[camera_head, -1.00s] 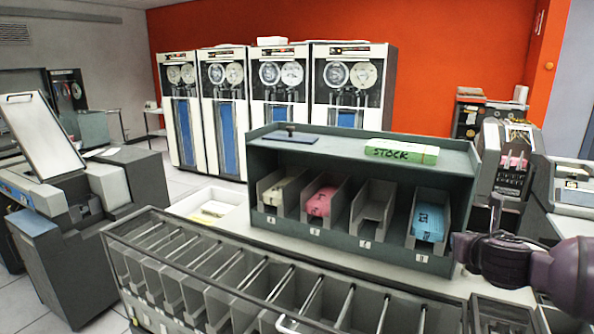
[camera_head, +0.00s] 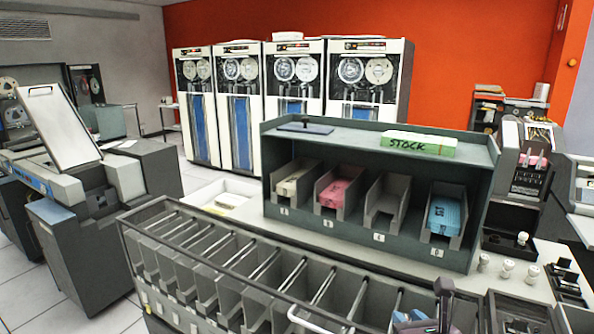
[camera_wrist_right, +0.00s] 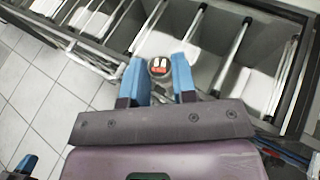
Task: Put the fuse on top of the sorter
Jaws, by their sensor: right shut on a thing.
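My right gripper (camera_head: 410,320) is at the bottom edge of the head view, over the near right part of the long grey machine with a row of pockets (camera_head: 215,262), which looks like the sorter. In the right wrist view the blue fingers of this gripper (camera_wrist_right: 160,82) are shut on a small cylinder, likely the fuse (camera_wrist_right: 159,66), with a red and white mark on its dark round end. Pockets and metal rods of the machine lie beyond it. A dark part with a blue tip at the lower left there may be my left gripper (camera_wrist_right: 22,164).
A green-grey pigeonhole rack (camera_head: 370,240) holds card trays, with a pack marked STOCK (camera_head: 419,143) on top. Small white knobs (camera_head: 507,268) stand right of it. A grey machine with a sloped panel (camera_head: 62,128) stands left. Tape cabinets (camera_head: 368,112) line the back.

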